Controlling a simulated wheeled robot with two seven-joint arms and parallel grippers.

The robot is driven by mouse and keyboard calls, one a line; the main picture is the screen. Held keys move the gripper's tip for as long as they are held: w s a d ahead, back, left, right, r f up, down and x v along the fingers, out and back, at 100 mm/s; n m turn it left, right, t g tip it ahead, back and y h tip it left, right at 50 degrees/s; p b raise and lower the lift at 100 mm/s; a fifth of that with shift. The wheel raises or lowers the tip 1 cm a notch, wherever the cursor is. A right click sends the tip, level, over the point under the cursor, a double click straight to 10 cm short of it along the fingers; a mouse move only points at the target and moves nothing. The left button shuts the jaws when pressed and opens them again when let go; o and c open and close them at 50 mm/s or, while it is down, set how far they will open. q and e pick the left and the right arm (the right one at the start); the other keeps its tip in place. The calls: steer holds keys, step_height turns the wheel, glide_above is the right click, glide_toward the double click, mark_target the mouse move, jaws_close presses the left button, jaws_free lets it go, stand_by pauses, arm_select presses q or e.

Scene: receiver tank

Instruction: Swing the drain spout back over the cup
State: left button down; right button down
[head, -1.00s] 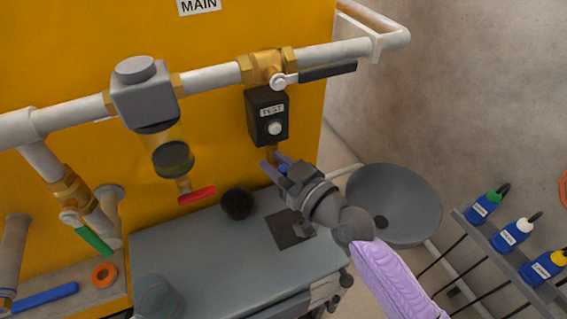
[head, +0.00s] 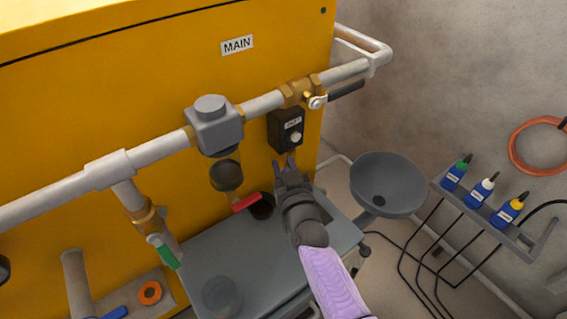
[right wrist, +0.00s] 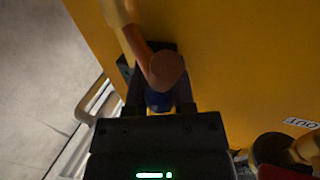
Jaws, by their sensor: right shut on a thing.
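In the right wrist view, a copper-brown spout (right wrist: 164,68) with a rounded end and a blue part (right wrist: 159,101) below it reaches between the fingers. My right gripper (head: 283,163) is shut on the spout at its blue part, just below the black boxed unit (head: 285,131). In the head view the fingers and wrist mostly hide the spout. A dark round cup (head: 262,206) stands on the grey tabletop, left of my right gripper and apart from it. A clear glass-like cup (head: 221,297) stands nearer the front. My left gripper is out of view.
A white pipe (head: 160,150) with valves crosses the yellow tank (head: 100,90). A grey bowl (head: 400,192) stands right of the tabletop (head: 205,262). Bottles (head: 480,193) sit in a wall rack at right.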

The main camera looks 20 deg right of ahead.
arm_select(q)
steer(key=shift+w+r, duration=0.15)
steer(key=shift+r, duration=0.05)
arm_select(e)
steer(key=shift+h, duration=0.3)
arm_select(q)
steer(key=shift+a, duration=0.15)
arm_select(e)
steer(key=shift+c, duration=2.3)
jaws_free()
arm_select(q)
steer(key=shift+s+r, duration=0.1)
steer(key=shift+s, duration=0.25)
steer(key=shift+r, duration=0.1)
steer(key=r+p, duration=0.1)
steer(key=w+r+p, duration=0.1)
steer(key=p, duration=0.1)
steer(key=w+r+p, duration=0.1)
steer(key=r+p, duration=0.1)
arm_select(e)
steer(key=s, duration=0.9)
steer(key=shift+s+a, duration=0.15)
steer(key=shift+s, duration=0.25)
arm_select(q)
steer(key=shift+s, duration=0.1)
arm_select(e)
steer(key=shift+c, duration=0.3)
